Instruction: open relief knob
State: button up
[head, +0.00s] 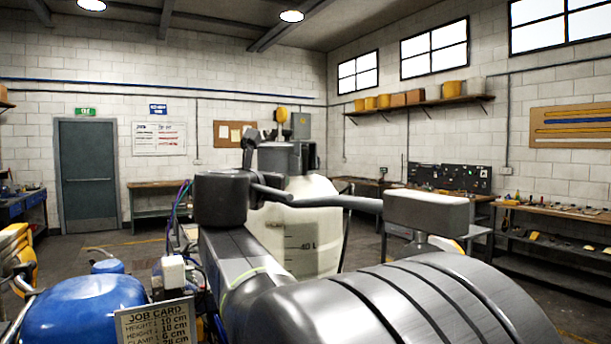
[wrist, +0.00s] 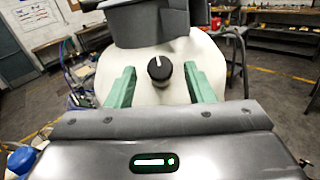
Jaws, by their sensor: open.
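In the wrist view a round black knob (wrist: 159,68) with a white pointer line sits in front of a whitish tank (wrist: 175,50). The pointer line points roughly up. My gripper (wrist: 160,88) is open, with one green finger to each side of the knob in the picture. I see no contact between fingers and knob, and the distance to it is hard to tell. In the head view the whitish tank (head: 312,240) with level marks stands behind my arm. The knob and fingers are hidden there.
A blue rounded tank (head: 85,310) and a job card (head: 155,325) are at the lower left. A workbench with tools (head: 560,210) stands along the right wall. A grey door (head: 87,170) is at the back left. Open floor shows on both sides in the wrist view.

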jog(key=w, duration=0.5)
jog(key=shift+d, duration=0.4)
jog(key=shift+p, duration=0.3)
jog(key=c, duration=1)
